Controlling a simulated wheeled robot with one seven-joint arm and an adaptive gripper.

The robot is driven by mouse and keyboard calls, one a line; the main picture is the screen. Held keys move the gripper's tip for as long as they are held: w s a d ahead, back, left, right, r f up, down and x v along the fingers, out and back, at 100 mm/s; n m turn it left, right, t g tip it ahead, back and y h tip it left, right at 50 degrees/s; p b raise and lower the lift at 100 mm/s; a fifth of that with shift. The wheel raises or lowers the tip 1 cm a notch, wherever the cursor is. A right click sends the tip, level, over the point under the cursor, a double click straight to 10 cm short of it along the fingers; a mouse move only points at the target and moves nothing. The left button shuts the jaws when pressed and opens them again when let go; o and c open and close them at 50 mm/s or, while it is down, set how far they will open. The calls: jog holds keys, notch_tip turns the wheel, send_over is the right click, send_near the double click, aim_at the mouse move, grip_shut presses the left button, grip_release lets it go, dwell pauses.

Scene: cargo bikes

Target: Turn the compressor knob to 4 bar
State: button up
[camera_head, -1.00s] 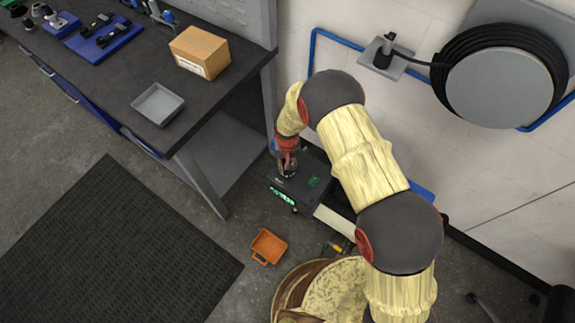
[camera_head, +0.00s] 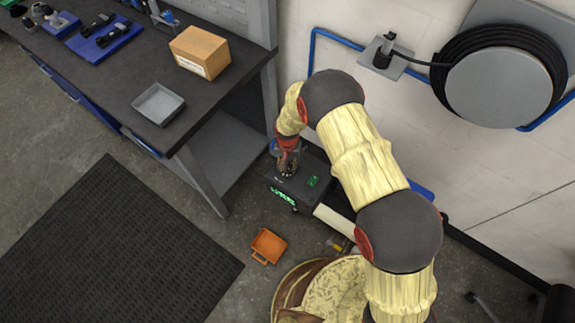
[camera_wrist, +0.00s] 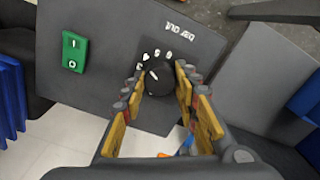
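The compressor (camera_head: 300,197) is a dark box on the floor beside the workbench, under my gripper (camera_head: 288,165). In the wrist view its grey top panel (camera_wrist: 105,35) carries a black round knob (camera_wrist: 158,79) with a white pointer mark, white numbers around it and lettering that appears turned over. The pointer's exact reading is too small to tell. My gripper (camera_wrist: 158,86) has its fingers apart, one on each side of the knob, with small gaps seeming to show; contact is unclear. A green rocker switch (camera_wrist: 74,52) sits left of the knob. In the head view the knob is hidden.
The workbench (camera_head: 95,85) with a cardboard box (camera_head: 200,52) and grey tray (camera_head: 158,104) stands to the left. An orange bin (camera_head: 268,245) lies on the floor in front. A hose reel (camera_head: 500,85) hangs on the wall at right. A black mat (camera_head: 110,245) covers open floor.

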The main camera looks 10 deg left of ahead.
aim_at(288, 166)
jog(key=o, duration=0.4)
notch_tip(288, 166, up, 12)
dwell(0.7)
dwell(0.5)
